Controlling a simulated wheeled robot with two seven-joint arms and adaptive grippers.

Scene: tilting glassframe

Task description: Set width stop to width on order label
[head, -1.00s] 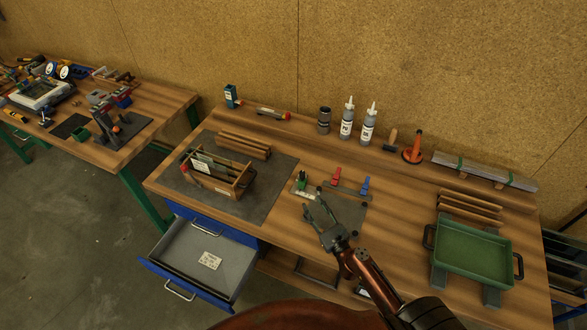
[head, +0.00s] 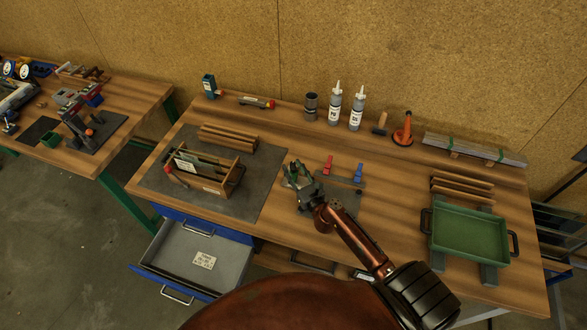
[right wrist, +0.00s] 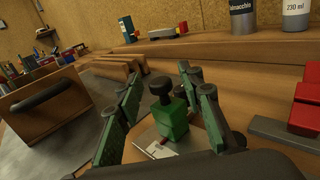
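The green stop (right wrist: 174,122) with a black knob stands upright on a scaled plate with a small red pointer at its foot. In the head view, the green stop (head: 290,170) is partly hidden by my right gripper (head: 297,178). In the right wrist view, the fingers of my right gripper (right wrist: 160,78) are spread on either side of the stop, with gaps visible. A red stop (head: 328,165) and a blue stop (head: 358,173) stand to the right. A white paper label (head: 204,260) lies in the open drawer; its writing is too small to read. My left gripper is out of view.
A wooden tote (head: 216,187) stands left on a grey mat (head: 250,202), in front of wood strips (head: 229,140). Bottles (head: 335,104) line the back. A green tray (head: 468,238) stands right. The blue drawer (head: 181,288) juts out in front.

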